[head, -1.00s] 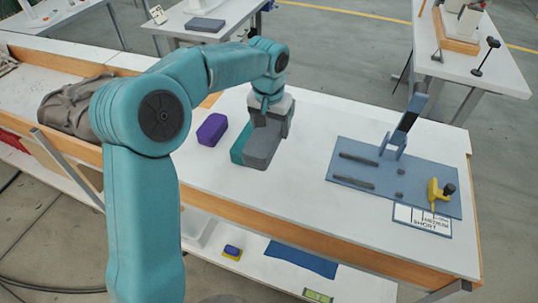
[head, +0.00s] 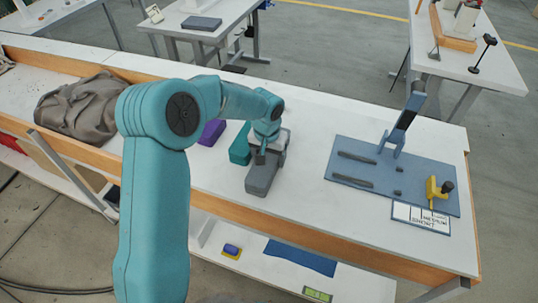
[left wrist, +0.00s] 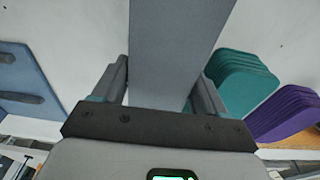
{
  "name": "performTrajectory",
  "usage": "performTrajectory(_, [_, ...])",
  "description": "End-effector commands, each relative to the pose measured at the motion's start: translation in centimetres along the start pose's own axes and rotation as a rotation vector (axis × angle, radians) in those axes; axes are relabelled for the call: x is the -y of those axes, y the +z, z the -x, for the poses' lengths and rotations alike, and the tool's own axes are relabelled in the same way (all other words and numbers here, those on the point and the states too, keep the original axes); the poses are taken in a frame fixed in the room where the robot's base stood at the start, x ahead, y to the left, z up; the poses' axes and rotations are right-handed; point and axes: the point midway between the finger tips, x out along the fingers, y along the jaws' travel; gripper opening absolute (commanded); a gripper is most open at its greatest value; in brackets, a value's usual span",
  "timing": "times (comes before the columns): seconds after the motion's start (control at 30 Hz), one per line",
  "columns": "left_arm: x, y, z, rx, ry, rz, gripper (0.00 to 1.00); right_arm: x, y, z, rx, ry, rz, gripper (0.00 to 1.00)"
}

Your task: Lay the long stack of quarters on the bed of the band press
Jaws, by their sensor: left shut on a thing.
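My left gripper (head: 264,158) is shut on a long grey stack of quarters (head: 262,181), above the white bench and nearer its front edge than the teal stack. In the left wrist view the grey stack (left wrist: 175,45) runs out between the two fingers; whether it clears the bench is hard to tell. The band press stands to the right: a blue bed plate (head: 352,203) with two dark bars (head: 355,182) and an upright lever (head: 402,125). Nothing grey lies on the bed. My right gripper is not in view.
A teal stack (head: 239,147) and a purple stack (head: 212,132) lie left of the grey one. A yellow clamp (head: 437,188) and a labelled card (head: 421,219) are at the press's right front. A grey bag (head: 85,107) lies far left. Bench between stack and press is clear.

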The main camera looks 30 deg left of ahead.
Motion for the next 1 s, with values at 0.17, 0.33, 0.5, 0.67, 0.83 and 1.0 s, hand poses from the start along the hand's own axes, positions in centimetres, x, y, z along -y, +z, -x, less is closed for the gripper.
performTrajectory(0.17, [0.0, 0.0, -0.3, 0.000, 0.000, 0.000, 0.83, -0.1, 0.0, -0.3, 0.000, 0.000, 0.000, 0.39])
performTrajectory(0.33, [0.0, 0.0, -0.3, 0.000, 0.000, 0.000, 0.83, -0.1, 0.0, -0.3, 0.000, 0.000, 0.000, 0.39])
performTrajectory(0.5, [0.0, -0.1, 0.3, 0.000, 0.000, 0.000, 0.83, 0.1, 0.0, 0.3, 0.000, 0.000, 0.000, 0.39])
performTrajectory(0.67, [0.0, -0.1, 2.8, -0.007, 0.000, 0.000, 0.83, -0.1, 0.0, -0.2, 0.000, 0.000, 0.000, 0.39])
performTrajectory(0.83, [0.0, -0.1, 7.0, -0.007, 0.001, -0.001, 0.83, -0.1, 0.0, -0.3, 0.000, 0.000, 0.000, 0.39])
performTrajectory(1.0, [-0.1, -0.1, 10.2, -0.004, 0.001, 0.000, 0.83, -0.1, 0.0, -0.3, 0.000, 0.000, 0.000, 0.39])
